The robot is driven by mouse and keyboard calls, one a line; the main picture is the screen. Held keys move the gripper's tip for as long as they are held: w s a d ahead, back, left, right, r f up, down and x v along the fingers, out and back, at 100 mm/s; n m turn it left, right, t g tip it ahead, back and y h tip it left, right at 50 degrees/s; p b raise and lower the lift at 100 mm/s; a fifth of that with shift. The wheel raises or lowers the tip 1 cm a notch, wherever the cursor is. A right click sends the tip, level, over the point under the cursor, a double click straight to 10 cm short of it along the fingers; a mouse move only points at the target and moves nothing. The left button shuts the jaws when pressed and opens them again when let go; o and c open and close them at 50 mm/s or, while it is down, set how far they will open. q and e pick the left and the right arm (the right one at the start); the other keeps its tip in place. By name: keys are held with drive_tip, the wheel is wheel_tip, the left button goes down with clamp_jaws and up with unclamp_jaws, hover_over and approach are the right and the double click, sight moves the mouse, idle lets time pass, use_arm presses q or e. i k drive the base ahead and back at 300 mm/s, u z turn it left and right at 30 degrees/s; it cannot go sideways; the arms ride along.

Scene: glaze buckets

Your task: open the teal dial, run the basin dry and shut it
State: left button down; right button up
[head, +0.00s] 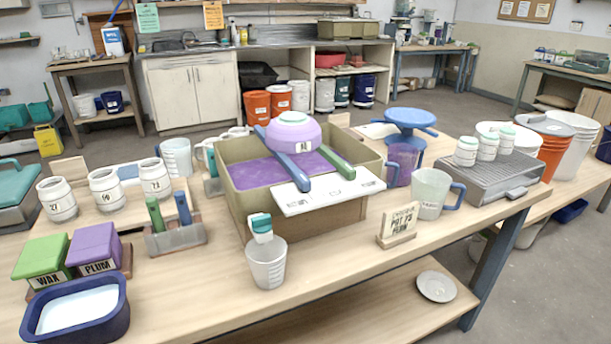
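The olive basin (279,222) stands mid-table with purple liquid (243,184) in it. The teal dial (260,222) is on a small tap at the basin's front wall. Whether it is open or shut is too small to tell, and no stream shows. A clear measuring beaker (266,268) stands just below the tap; its contents are unclear. A purple bowl (293,134) with a pale green foot rests upside down above the basin on a blue bar (283,158) and a green bar (336,163). Neither of my grippers is in view.
A white marked board (325,195) lies across the basin's front right corner. A sign (398,224), a clear jug (431,194) and a purple jug (403,162) stand to the right. Left are a brush holder (174,238), jars and a blue tub (77,312).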

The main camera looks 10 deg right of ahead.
sight(262, 224)
drive_tip(key=z, duration=0.05)
drive_tip(key=k, duration=1.1)
drive_tip(key=u, duration=1)
drive_tip(key=i, duration=1.35)
drive_tip(key=z, duration=0.6)
